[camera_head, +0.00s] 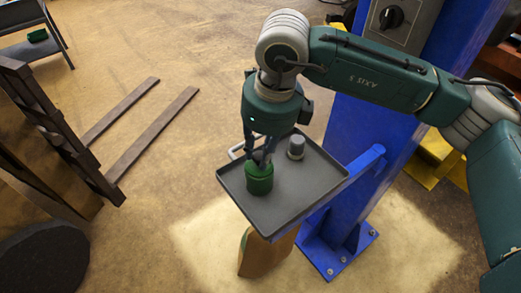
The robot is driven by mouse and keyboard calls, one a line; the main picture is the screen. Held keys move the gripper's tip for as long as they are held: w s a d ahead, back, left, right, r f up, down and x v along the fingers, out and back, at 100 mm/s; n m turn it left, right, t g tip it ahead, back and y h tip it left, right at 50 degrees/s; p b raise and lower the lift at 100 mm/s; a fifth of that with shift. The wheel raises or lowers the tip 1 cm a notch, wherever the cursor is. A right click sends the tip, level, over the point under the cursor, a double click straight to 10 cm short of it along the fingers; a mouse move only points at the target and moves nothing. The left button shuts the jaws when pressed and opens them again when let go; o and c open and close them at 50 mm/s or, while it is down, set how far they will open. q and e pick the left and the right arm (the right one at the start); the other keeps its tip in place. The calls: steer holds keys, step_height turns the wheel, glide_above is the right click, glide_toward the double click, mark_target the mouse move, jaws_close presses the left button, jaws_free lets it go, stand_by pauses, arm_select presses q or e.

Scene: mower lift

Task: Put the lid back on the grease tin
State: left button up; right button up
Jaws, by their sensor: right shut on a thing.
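The green grease tin (259,183) stands upright on the grey tray, left of its middle. My right gripper (262,162) points down directly over the tin. Its fingers are shut on a small green piece at the top of the tin, which looks like the lid. The fingers hide much of it, so I cannot tell whether it is fully seated. My left gripper is not in view.
The grey tray (285,192) has a raised rim and sits on a blue post (375,150). A grey cylinder (296,147) stands right of the tin. A pale looped handle (236,150) shows at the tray's back left edge. Fork tines (150,130) lie left over open floor.

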steer(key=shift+b, duration=0.4)
stand_by(0.3)
stand_by(0.4)
steer(key=shift+f+b, duration=0.15)
steer(key=shift+b, duration=1.3)
stand_by(1.3)
stand_by(0.4)
steer(key=o, duration=1.6)
steer(key=shift+r+p, duration=1.45)
steer(key=shift+r, duration=2.05)
steer(key=shift+c, duration=0.4)
